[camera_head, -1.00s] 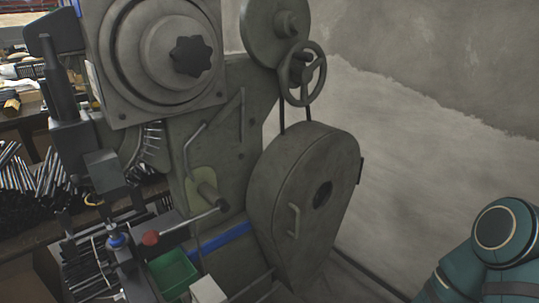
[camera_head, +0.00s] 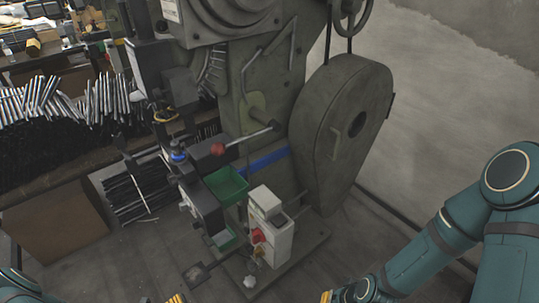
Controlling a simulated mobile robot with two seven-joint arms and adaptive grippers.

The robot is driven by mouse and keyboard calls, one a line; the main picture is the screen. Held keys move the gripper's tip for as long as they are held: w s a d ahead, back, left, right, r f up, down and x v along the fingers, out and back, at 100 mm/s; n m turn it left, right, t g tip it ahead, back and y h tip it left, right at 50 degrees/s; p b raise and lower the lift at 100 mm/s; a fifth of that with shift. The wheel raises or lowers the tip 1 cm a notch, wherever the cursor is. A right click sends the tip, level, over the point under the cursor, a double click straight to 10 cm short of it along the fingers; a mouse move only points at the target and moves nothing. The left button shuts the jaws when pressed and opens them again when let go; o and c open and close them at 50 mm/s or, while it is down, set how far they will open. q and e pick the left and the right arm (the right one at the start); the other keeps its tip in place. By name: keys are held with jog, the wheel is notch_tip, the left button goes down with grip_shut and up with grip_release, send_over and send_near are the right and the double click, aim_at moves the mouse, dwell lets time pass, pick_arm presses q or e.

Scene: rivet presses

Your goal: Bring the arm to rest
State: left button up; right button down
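My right arm (camera_head: 450,235) is teal with dark bands and comes in from the right, bent down toward the bottom edge. Only a small yellowish tip of my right gripper (camera_head: 327,297) shows at the bottom edge; the rest is cut off. My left arm (camera_head: 18,287) shows only as a teal piece in the bottom left corner. A small yellowish tip of my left gripper (camera_head: 177,298) shows at the bottom edge. I cannot tell whether either gripper is open or shut, and I see nothing held.
A large grey rivet press (camera_head: 340,125) stands ahead, with a red-knobbed lever (camera_head: 218,149), a green bin (camera_head: 226,186) and a white control box (camera_head: 268,232) with a red switch. Many metal rods (camera_head: 45,100) lie at left beside a cardboard box (camera_head: 58,222). Bare floor (camera_head: 440,130) lies right.

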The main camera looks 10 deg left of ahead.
pick_arm(q)
jog(key=s+d+r+m+g+y, duration=0.1)
jog(key=d+m+g+y, duration=0.1)
jog(key=d+m+g, duration=0.85)
jog(key=s+d+r+m+g+y, duration=0.15)
jog(key=d+m+g, duration=0.35)
jog(key=m, duration=1.1)
jog(key=w+d+r+m+t+y, duration=0.4)
jog(key=w+d+r+m+y, duration=0.1)
jog(key=m, duration=1.2)
jog(key=w+r, duration=0.1)
jog(key=w, duration=0.1)
jog(key=shift+w+d+r, duration=0.2)
jog(key=shift+w+d, duration=0.15)
jog(key=shift+w, duration=0.05)
pick_arm(e)
jog(key=shift+w+d, duration=0.1)
jog(key=shift+w, duration=0.05)
